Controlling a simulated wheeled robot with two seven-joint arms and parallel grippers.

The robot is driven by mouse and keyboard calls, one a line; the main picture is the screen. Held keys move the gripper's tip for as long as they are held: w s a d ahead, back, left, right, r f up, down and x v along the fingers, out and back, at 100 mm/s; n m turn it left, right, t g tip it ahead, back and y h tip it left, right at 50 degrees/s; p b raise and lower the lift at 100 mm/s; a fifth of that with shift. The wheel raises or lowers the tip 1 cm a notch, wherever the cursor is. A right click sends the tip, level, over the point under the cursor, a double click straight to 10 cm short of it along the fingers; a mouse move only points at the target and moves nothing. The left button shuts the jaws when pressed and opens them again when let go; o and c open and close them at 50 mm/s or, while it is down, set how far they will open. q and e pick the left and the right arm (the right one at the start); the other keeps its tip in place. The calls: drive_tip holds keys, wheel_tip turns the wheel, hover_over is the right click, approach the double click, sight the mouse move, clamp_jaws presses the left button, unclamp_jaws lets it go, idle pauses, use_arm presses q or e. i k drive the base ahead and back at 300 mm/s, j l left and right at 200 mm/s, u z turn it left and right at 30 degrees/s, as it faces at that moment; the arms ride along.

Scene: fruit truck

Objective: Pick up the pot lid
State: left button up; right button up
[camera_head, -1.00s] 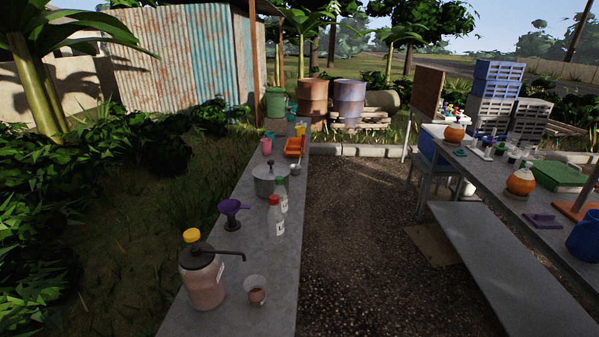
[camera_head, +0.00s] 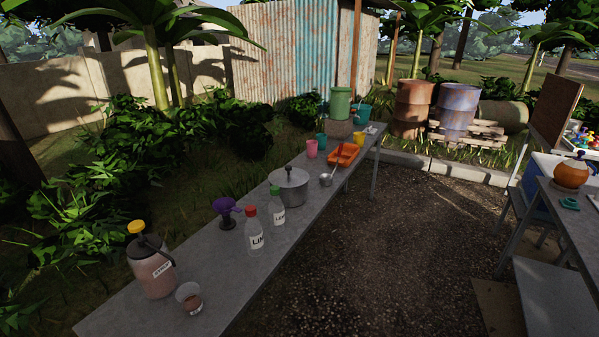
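A grey metal pot (camera_head: 289,192) stands on the long grey table (camera_head: 228,268), about midway along it. Its flat lid (camera_head: 281,180) with a dark upright knob is on top of the pot. A bottle with a green cap (camera_head: 277,207) stands close in front of the pot, and a bottle with a red cap (camera_head: 254,232) stands nearer still. Neither of my grippers shows in the head view.
A purple funnel (camera_head: 226,208) is left of the bottles. A syrup jar (camera_head: 151,266) and a small cup (camera_head: 189,298) are at the near end. A ladle (camera_head: 327,179), orange tray (camera_head: 344,155) and cups stand beyond the pot. Gravel ground (camera_head: 400,245) right of the table is open.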

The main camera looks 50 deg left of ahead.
sight(290, 177)
drive_tip(key=i+u, duration=0.9)
drive_tip(key=i+l+u, duration=0.45)
drive_tip(key=i+j, duration=0.05)
drive_tip(key=j, duration=0.05)
